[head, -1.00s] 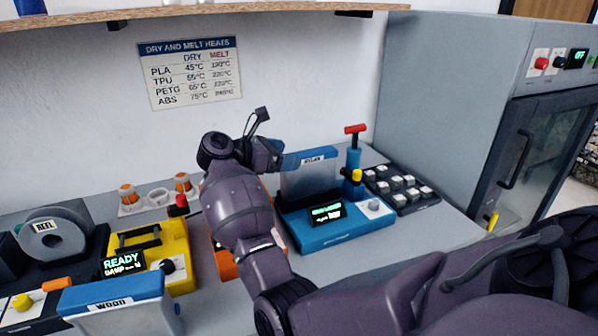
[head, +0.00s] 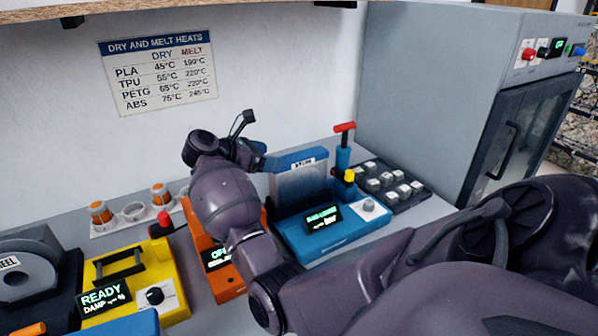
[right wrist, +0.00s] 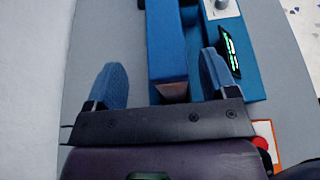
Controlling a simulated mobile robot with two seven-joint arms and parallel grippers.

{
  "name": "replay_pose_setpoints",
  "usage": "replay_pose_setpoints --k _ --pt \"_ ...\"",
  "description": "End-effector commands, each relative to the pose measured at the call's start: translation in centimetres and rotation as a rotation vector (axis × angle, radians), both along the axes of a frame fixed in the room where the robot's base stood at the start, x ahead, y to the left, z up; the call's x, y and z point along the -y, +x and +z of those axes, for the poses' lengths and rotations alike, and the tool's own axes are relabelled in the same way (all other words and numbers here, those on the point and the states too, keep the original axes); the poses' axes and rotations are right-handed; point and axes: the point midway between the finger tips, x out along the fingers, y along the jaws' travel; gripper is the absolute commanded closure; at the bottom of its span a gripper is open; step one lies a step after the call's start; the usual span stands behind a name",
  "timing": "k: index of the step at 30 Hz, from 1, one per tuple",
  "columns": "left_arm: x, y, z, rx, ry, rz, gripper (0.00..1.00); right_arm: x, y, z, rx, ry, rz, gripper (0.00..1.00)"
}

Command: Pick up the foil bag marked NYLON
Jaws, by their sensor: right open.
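The foil bag marked NYLON (head: 299,187) stands upright at the back of a blue machine (head: 330,227), with a blue top band and a small white label. Whether it sits in the machine or behind it, I cannot tell. My right gripper (head: 264,161) is at the left end of the bag's top band. In the right wrist view, the blue band (right wrist: 167,45) runs between the two spread blue fingers of my right gripper (right wrist: 162,80), with a gap on both sides. My left gripper is not in view.
An orange machine (head: 228,280) is partly hidden by my right arm. A yellow dryer (head: 118,262) reading READY stands left. A red-handled blue pump (head: 343,150) and a rack of pale blocks (head: 388,184) stand right of the bag. A grey cabinet (head: 430,90) closes the right side.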

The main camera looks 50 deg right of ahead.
Motion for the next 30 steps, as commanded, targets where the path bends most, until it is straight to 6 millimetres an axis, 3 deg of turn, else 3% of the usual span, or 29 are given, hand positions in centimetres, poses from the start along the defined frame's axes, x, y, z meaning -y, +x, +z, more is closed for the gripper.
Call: replay_pose_setpoints --k 10,20,30 --pt "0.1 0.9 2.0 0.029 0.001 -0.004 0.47 3.5 -1.8 -1.8 -0.002 -0.003 -0.002 0.21" --pt "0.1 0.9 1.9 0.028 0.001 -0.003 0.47 4.0 -1.9 -2.3 -0.001 -0.001 0.000 0.21" --pt "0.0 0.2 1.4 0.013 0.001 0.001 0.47 4.0 -1.9 -2.3 -0.001 -0.001 0.000 0.70"
